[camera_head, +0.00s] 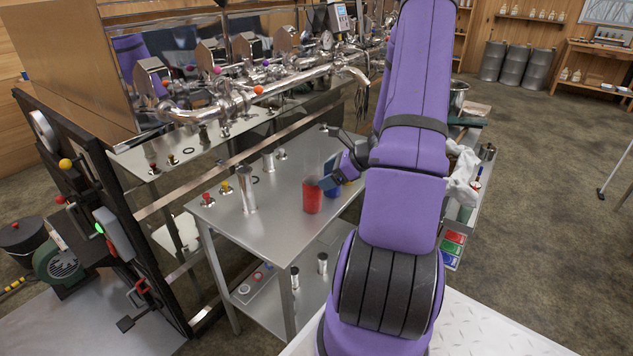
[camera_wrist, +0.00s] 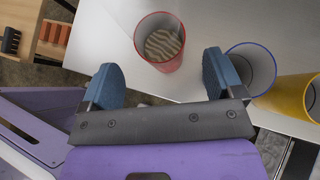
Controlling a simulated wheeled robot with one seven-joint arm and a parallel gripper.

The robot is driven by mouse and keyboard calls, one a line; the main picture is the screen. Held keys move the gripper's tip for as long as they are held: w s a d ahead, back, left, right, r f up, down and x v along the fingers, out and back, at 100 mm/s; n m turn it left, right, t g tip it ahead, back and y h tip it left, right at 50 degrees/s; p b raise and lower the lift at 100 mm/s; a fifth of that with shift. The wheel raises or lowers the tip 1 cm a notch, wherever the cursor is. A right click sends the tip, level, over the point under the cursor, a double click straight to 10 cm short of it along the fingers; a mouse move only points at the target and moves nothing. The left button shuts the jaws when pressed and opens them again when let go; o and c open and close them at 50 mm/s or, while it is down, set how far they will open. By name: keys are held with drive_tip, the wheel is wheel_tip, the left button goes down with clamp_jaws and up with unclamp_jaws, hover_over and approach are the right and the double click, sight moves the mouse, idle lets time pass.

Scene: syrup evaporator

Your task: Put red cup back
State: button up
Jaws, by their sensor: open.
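The red cup (camera_head: 312,196) stands upright near the front edge of the metal table (camera_head: 262,226). In the wrist view the red cup (camera_wrist: 160,44) has a tan, ridged patch showing inside it. My gripper (camera_wrist: 164,80) is open and empty, its two blue fingertips apart. The red cup is just beyond the gap between the fingertips.
A tall metal cylinder (camera_head: 247,190) stands left of the red cup on the table. Red and yellow valve knobs (camera_head: 207,199) are at the table's left. Pipes (camera_head: 260,98) run above and behind. The table's middle front is clear.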

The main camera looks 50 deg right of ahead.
drive_tip(key=v, duration=0.5)
drive_tip(key=w+a+r+n+g, duration=0.1)
drive_tip(key=a+r+n+g, duration=0.2)
drive_tip(key=a+r+n, duration=0.7)
drive_tip(key=w+a+r+n+g, duration=0.25)
drive_tip(key=a+r+n, duration=0.45)
drive_tip(key=a, duration=0.5)
drive_tip(key=s+a+r+n+t+h, duration=0.1)
drive_tip(key=s+a+r+n+h, duration=0.3)
drive_tip(key=s+a+r+n, duration=0.7)
drive_tip(key=s+a+n, duration=0.2)
drive_tip(key=s, duration=0.1)
drive_tip(key=shift+r+n+h, duration=0.3)
drive_tip(key=shift+r+h, duration=0.1)
drive_tip(key=shift+d, duration=0.1)
